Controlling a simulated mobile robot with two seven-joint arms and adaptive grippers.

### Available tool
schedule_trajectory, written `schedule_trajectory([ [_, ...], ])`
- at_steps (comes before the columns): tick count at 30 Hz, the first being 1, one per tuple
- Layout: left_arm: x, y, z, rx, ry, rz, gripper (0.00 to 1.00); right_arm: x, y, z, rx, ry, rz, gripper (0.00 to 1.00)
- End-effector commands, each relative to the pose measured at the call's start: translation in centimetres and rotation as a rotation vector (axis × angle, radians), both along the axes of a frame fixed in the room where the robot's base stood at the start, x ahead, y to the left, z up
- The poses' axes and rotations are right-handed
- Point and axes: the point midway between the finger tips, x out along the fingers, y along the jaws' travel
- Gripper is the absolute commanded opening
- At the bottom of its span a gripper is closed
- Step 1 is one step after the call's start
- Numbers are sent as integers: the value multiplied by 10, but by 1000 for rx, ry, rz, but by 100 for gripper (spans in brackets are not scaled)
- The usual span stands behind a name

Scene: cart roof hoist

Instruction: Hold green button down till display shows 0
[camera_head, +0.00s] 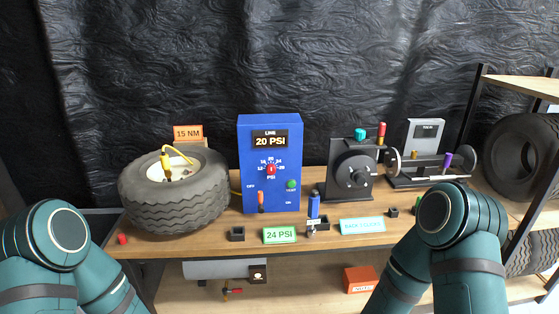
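A blue box (263,205) stands upright on the bench, with a lit display (270,141) reading "LINE 20 PSI". A round green button (291,184) is on its front at the lower right, with nothing touching it. A red dial (270,169) and an orange lever (261,197) between OFF and ON labels are also on its front. A grey device (425,134) at the back right has a small display, too small to read. Only teal links of my arms show; both grippers are out of view.
A tyre (175,206) with a yellow hose lies at the left of the bench. A black crank unit (350,171) and a spindle stand (429,172) are at the right. Small blocks and signs line the front edge. A metal rack (526,85) holds tyres at the far right.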

Motion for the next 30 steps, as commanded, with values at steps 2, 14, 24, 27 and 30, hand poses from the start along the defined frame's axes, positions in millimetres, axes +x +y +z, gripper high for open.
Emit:
schedule_trajectory([
  [2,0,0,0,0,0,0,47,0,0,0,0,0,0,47],
  [14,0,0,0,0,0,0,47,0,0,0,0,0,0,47],
  [24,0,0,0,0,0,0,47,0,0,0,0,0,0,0],
  [27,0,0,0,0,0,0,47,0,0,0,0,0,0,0],
  [30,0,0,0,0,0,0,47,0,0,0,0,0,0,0],
])
